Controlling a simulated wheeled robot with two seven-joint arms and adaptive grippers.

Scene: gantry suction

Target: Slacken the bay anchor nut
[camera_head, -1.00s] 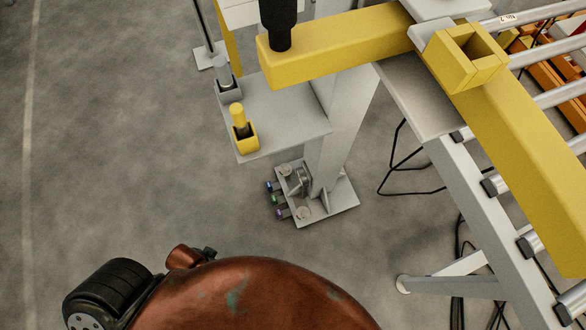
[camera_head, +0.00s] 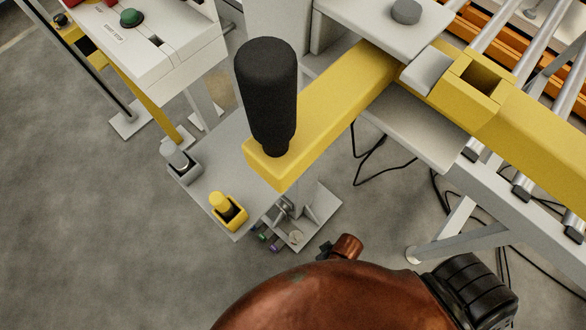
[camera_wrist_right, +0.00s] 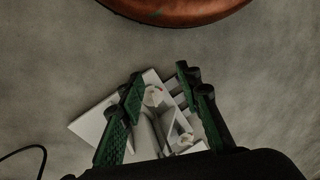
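In the head view the grey base plate (camera_head: 318,222) stands on the floor under the yellow arm. A pale round anchor nut (camera_head: 296,237) shows near its front edge. Another fitting is partly hidden by the shelf above. In the right wrist view the plate (camera_wrist_right: 90,125) lies beyond my right gripper (camera_wrist_right: 160,80). One round nut (camera_wrist_right: 153,95) shows between the green-padded fingers, and another (camera_wrist_right: 186,138) is lower right. Which one is the bay anchor nut I cannot tell. The right gripper is open and appears empty, apart from the nuts. My left gripper is in neither view.
A yellow beam (camera_head: 335,110) with a black handle (camera_head: 267,95) overhangs the plate. A white control box (camera_head: 150,50) stands upper left, rollers at right. Black cables lie on the floor.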

